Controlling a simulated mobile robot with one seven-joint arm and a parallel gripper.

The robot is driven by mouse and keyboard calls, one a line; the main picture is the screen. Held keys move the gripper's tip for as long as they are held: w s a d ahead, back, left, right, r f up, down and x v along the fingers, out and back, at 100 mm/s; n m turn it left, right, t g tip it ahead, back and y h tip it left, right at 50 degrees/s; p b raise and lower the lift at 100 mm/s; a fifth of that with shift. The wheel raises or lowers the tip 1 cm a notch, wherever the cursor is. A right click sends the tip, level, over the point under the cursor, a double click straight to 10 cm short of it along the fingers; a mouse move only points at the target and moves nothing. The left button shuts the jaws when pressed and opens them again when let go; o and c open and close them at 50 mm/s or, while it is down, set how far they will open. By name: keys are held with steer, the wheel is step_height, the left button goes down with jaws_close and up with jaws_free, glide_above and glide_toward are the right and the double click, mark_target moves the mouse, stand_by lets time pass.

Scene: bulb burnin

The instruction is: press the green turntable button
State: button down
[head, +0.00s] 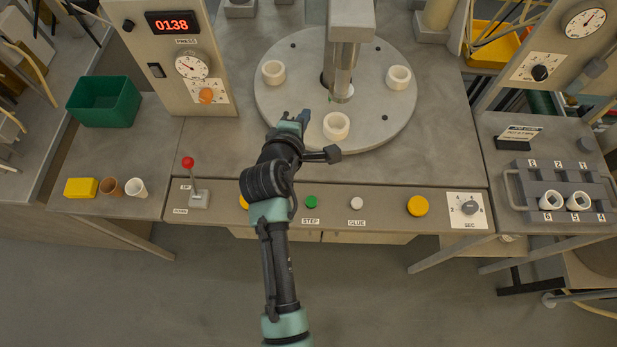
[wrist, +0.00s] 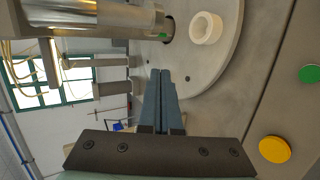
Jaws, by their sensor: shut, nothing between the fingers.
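The green button (head: 311,202) sits on the front panel of the bench above a label reading STEP. It also shows at the right edge of the wrist view (wrist: 309,74). The grey turntable (head: 385,125) lies behind it and carries white rings, one of them at the front (head: 336,126). My gripper (head: 294,118) is over the front left edge of the turntable, beyond and apart from the green button. In the wrist view its two fingers (wrist: 160,80) lie together, with nothing between them.
A white GLUE button (head: 357,203) and a yellow button (head: 417,206) are to the right of the green one. My arm partly covers another yellow button (head: 243,202). A red-knobbed lever (head: 188,163) stands at left. A metal column (head: 343,65) rises over the turntable.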

steer(key=s+d+f+n+g+h+p, duration=0.1)
steer(key=s+f+n+g+p, duration=0.2)
steer(key=s+f, duration=0.6)
step_height(320, 180, down, 2)
steer(key=n, duration=0.2)
steer(key=shift+s+d+n, duration=0.15)
steer(key=shift+s+n, duration=0.05)
steer(key=shift+n, duration=0.1)
steer(key=b, duration=0.8)
glide_above(308, 204)
step_height(308, 204, down, 8)
steer(key=shift+f, duration=0.4)
stand_by(0.7)
steer(key=shift+f+b, duration=0.4)
